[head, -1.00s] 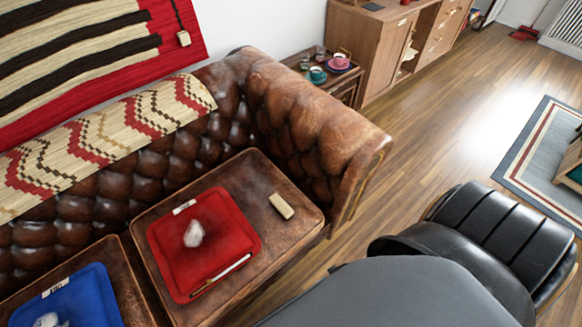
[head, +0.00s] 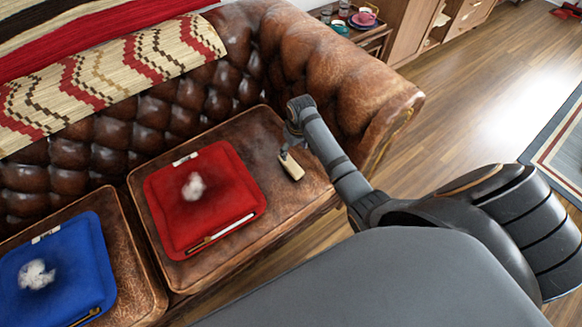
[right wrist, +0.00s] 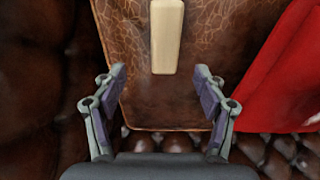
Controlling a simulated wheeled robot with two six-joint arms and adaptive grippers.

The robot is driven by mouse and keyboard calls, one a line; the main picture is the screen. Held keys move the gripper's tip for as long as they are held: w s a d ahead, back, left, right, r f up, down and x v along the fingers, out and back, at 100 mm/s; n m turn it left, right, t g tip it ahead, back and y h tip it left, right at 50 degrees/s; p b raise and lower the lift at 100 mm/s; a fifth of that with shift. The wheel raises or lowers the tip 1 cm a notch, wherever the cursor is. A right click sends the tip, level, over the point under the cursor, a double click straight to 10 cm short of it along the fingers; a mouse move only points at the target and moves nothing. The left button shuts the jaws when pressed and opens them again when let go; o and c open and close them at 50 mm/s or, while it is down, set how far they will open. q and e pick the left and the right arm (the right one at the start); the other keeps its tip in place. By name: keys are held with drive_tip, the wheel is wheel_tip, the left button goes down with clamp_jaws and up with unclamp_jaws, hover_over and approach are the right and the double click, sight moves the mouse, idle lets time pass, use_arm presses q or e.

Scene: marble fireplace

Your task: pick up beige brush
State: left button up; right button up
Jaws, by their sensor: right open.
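The beige brush (head: 292,168) lies on the brown leather seat cushion (head: 262,128), right of the red cushion. It is a small pale block. My right gripper (head: 286,152) is just at its far end in the head view and hides part of it. In the right wrist view the brush (right wrist: 166,38) is at the top centre, beyond the open fingers (right wrist: 160,88) and roughly in line with the gap between them. Nothing is between the fingers. My left gripper is not in view.
A red cushion (head: 170,215) with a white tuft and a thin stick lies left of the brush. A blue cushion (head: 80,265) is farther left. The tufted sofa arm (head: 330,60) rises behind and right. A small table with cups (head: 363,17) stands beyond.

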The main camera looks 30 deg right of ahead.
sight(291, 164)
drive_tip(key=f, duration=0.1)
drive_tip(key=f+b, duration=0.1)
drive_tip(key=f, duration=0.3)
drive_tip(key=shift+w+a+b, duration=0.1)
drive_tip(key=shift+w+b, duration=0.15)
drive_tip(key=shift+b, duration=0.05)
drive_tip(key=f, duration=0.2)
drive_tip(key=f+b, duration=0.2)
drive_tip(key=f, duration=0.1)
drive_tip(key=shift+w+a+f, duration=0.15)
drive_tip(key=shift+a+f, duration=0.15)
drive_tip(key=shift+a, duration=0.1)
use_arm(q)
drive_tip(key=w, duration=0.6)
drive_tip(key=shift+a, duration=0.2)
use_arm(e)
drive_tip(key=shift+r, duration=0.1)
drive_tip(key=c, duration=1.3)
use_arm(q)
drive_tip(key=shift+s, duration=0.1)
